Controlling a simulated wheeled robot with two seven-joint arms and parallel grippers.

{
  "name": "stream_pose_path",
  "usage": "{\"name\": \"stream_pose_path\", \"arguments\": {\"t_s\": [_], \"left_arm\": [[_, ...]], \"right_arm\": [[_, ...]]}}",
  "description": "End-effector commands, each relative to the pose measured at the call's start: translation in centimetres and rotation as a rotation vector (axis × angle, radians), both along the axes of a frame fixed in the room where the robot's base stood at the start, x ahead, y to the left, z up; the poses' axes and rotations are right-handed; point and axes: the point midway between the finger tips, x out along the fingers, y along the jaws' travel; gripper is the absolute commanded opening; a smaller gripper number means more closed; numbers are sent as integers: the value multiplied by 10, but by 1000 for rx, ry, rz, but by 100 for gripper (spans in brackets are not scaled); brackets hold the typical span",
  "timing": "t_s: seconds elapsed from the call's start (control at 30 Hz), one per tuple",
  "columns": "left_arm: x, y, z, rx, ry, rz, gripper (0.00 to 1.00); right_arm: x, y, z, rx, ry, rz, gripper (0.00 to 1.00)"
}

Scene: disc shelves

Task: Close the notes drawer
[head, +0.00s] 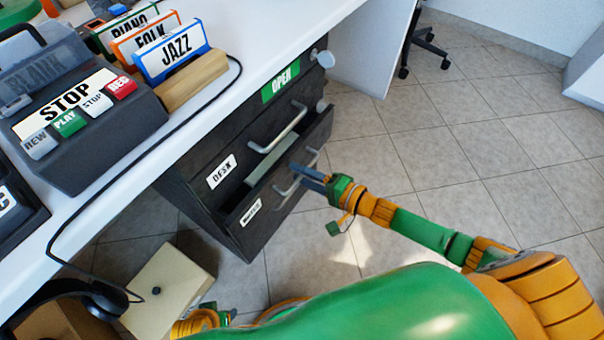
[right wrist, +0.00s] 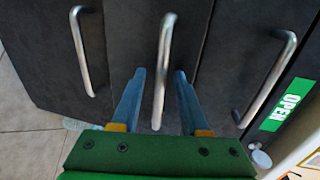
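The notes drawer (head: 250,212) is the pulled-out drawer of the dark cabinet in the head view; its small label is too blurred to read surely. A gap shows its light inside. Its metal handle (head: 310,158) shows as the middle handle in the right wrist view (right wrist: 166,45). My right gripper (head: 306,176) is at this handle. In the right wrist view its blue fingers (right wrist: 160,73) are apart, one on each side of the bar, with space between. My left arm (head: 200,321) shows partly at the bottom; its fingers cannot be made out.
The desk drawer (head: 221,170) is above, under a green OPEN sign (head: 281,81). Round knobs (head: 320,58) stick out at the cabinet's right. The white desktop (head: 270,40) holds a tape player (head: 80,125) and cassettes. A beige box (head: 166,290) is on the floor.

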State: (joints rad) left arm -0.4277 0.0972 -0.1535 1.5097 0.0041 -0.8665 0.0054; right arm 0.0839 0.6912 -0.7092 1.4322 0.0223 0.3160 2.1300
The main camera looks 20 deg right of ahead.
Motion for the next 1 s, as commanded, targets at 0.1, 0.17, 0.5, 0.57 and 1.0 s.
{"name": "stream_pose_path", "arguments": {"t_s": [0.1,0.17,0.5,0.57,1.0], "left_arm": [[0,0,0,0,0,0,67],[0,0,0,0,0,0,67],[0,1,0,1,-1,0,67],[0,1,0,1,-1,0,67],[0,1,0,1,-1,0,67]], "right_arm": [[0,0,0,0,0,0,12],[0,0,0,0,0,0,0],[0,0,0,0,0,0,0],[0,0,0,0,0,0,0],[0,0,0,0,0,0,0]]}}
